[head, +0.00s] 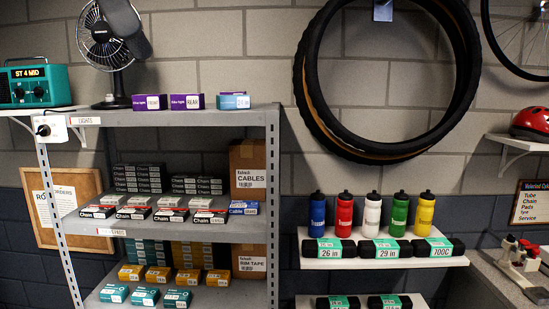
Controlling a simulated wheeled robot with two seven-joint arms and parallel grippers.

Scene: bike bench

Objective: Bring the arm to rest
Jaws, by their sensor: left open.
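My left gripper (131,34) shows only in part, as a dark grey shape at the upper left of the head view, at the top edge. It overlaps the right side of the black desk fan (97,36). Its jaws are open, and I see nothing held in them. The rest of my left arm is out of the picture. My right gripper is not in view.
A metal shelf unit (272,190) with boxes fills the left side. A teal radio (34,86) stands beside the fan. Tyres (300,80) hang on the wall, above a white shelf (385,263) with bottles. A red helmet (532,121) is at the right.

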